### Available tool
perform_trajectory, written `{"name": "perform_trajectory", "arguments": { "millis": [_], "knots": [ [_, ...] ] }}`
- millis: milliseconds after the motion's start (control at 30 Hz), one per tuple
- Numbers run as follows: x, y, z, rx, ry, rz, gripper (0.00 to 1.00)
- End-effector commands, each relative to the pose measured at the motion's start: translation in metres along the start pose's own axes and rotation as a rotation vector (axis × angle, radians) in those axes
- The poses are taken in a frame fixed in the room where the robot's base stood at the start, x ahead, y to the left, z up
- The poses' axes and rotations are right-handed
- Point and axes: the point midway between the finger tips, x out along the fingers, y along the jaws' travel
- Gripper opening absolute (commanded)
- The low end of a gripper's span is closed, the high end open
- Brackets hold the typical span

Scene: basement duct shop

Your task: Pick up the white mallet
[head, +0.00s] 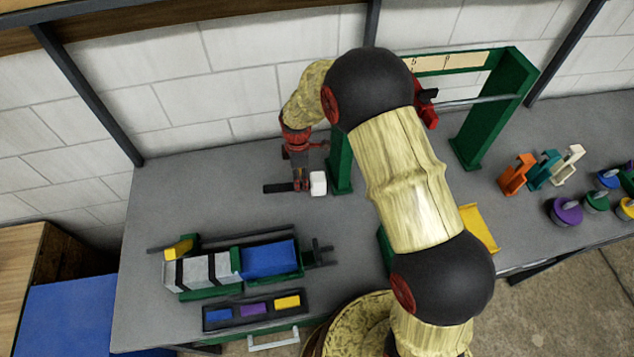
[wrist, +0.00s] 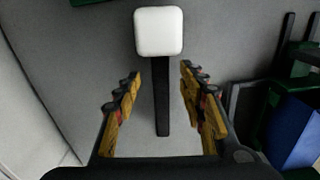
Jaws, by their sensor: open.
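The white mallet lies on the grey bench, with its white block head (head: 318,183) to the right and its black handle (head: 275,188) to the left in the head view. In the wrist view the white mallet (wrist: 158,32) has its head at the top middle, and its dark handle runs down between my fingers. My gripper (head: 301,186) points down over the handle, close to the head. In the wrist view my gripper (wrist: 161,72) is open, with a finger on each side of the handle and gaps on both sides. The exact height above the handle cannot be told.
A green frame (head: 490,110) stands right of the mallet, one post close to its head. A clamped grey-and-blue block assembly (head: 235,265) and a dark tray (head: 252,309) with coloured pieces lie in front. Coloured clamps and round weights sit at the right. A block wall is behind.

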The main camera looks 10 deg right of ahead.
Motion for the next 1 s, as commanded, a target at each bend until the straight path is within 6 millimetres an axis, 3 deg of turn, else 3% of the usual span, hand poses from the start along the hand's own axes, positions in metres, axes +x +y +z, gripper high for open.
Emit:
{"name": "perform_trajectory", "arguments": {
  "millis": [300, 567, 1000],
  "knots": [
    [0.042, 0.001, 0.007, 0.0, -0.001, -0.002, 0.41],
    [0.044, 0.001, 0.007, 0.0, 0.0, -0.001, 0.4],
    [0.044, 0.001, 0.007, 0.001, 0.0, -0.001, 0.15]
  ]
}}
